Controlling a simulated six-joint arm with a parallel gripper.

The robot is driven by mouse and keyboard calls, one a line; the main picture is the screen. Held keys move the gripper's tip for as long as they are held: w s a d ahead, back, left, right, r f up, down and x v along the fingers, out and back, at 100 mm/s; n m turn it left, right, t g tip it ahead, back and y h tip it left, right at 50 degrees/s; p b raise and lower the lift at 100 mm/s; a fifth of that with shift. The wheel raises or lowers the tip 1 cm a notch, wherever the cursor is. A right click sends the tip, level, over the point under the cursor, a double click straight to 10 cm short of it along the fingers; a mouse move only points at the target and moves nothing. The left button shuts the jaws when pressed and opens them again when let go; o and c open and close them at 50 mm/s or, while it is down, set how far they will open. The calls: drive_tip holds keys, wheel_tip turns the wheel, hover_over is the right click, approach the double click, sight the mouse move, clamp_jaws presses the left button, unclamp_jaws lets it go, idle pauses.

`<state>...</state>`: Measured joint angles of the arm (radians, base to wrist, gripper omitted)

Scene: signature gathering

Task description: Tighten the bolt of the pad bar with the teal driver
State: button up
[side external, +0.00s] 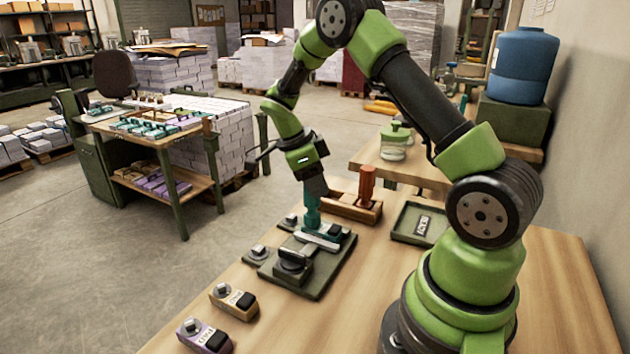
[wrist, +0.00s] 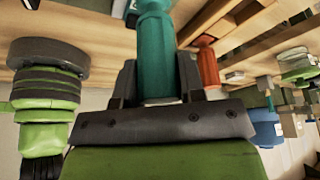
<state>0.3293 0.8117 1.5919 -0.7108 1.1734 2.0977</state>
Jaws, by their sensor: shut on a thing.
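The teal driver (side external: 312,206) stands upright in my gripper (side external: 314,184), tip down over the pad bar (side external: 316,240) on a dark green base plate (side external: 318,282). In the wrist view the teal driver (wrist: 156,55) sits between the two dark fingers of my gripper (wrist: 156,82), which are shut on it. The bolt is hidden beneath the driver; I cannot tell whether the tip touches it. A black knob (side external: 292,262) stands on the near part of the plate.
A wooden rack (side external: 345,208) holds an orange-red driver (side external: 367,183) just behind. A green tray (side external: 420,224) with a labelled block lies to the right. Tan (side external: 233,300) and purple (side external: 204,337) stamp blocks line the table's front left edge.

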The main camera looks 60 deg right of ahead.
drive_tip(key=shift+n, duration=0.4)
drive_tip(key=shift+r, duration=0.2)
drive_tip(key=shift+r, duration=2.1)
drive_tip(key=shift+d, duration=0.1)
